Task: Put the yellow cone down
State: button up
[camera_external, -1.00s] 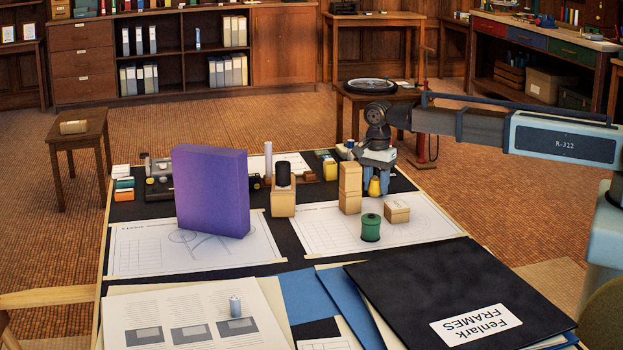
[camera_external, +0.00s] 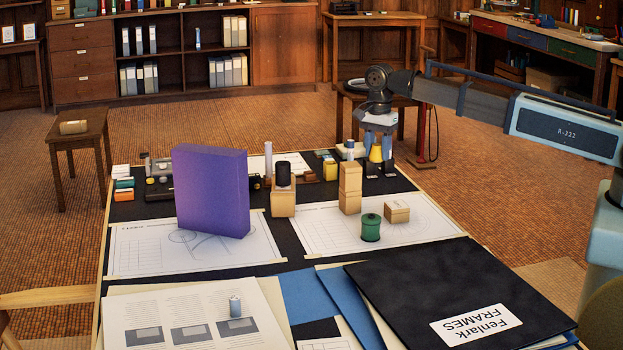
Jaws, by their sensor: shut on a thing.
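The yellow cone (camera_external: 376,153) is small and upright, with a narrow top and a wider base. My gripper (camera_external: 377,146) points down with its blue fingers on either side of the cone, shut on it. They are over the far right part of the black table top, behind the stacked wooden blocks. The cone appears held above the surface, with small dark items below it in the picture.
Stacked wooden blocks (camera_external: 350,190), a small box (camera_external: 397,212) and a green pot (camera_external: 370,228) stand on the right drawing sheet (camera_external: 325,241). A tall purple block (camera_external: 211,192) stands left. A black folder (camera_external: 440,290) covers the near right.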

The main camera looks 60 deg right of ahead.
notch_tip(320, 180, up, 5)
jog(key=shift+w+f, duration=0.1)
jog(key=shift+w+a+r, duration=0.2)
jog(key=shift+w+a, duration=0.05)
jog(key=shift+a, duration=0.3)
jog(key=w+a+n, duration=0.1)
jog(key=w+a, duration=0.2)
jog(key=a, duration=0.6)
jog(key=w+a, duration=0.2)
jog(key=a, duration=0.7)
jog(key=n, duration=0.1)
send_over(270, 263)
notch_tip(270, 263, down, 4)
jog(key=shift+f, duration=5.6)
jog(key=shift+f, duration=0.1)
jog(key=o, duration=1.1)
jog(key=shift+c, duration=0.2)
